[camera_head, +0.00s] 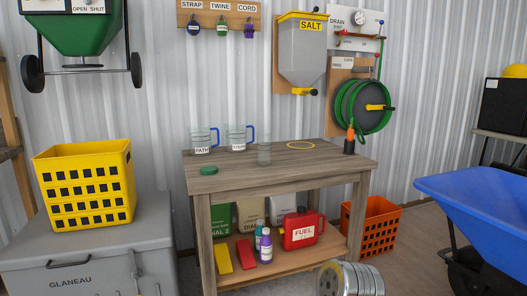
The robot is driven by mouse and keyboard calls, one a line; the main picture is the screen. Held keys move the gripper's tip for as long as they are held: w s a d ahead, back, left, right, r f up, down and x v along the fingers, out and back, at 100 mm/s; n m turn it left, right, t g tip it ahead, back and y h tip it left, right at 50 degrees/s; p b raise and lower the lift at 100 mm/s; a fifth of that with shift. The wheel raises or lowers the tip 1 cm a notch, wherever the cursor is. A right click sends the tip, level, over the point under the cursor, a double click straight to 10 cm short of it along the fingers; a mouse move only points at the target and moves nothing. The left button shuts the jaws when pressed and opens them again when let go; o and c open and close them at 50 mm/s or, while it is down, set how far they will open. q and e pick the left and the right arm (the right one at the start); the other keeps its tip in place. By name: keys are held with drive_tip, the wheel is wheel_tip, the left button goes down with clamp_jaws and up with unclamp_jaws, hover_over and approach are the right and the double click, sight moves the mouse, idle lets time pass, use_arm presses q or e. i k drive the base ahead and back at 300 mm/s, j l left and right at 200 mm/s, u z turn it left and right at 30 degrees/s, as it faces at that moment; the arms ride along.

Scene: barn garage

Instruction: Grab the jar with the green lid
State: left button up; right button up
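A flat green disc that looks like a lid (209,170) lies on the bench top near the front left corner, apart from the jar. Neither of my grippers is in view.
The lower shelf holds a red fuel can (301,230) and bottles. A yellow crate (85,185) stands left, a blue wheelbarrow (475,210) right. The bench's front middle is clear.

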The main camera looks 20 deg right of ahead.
sight(264, 137)
drive_tip(key=i+l+z, duration=0.5)
drive_tip(key=i+z, duration=0.25)
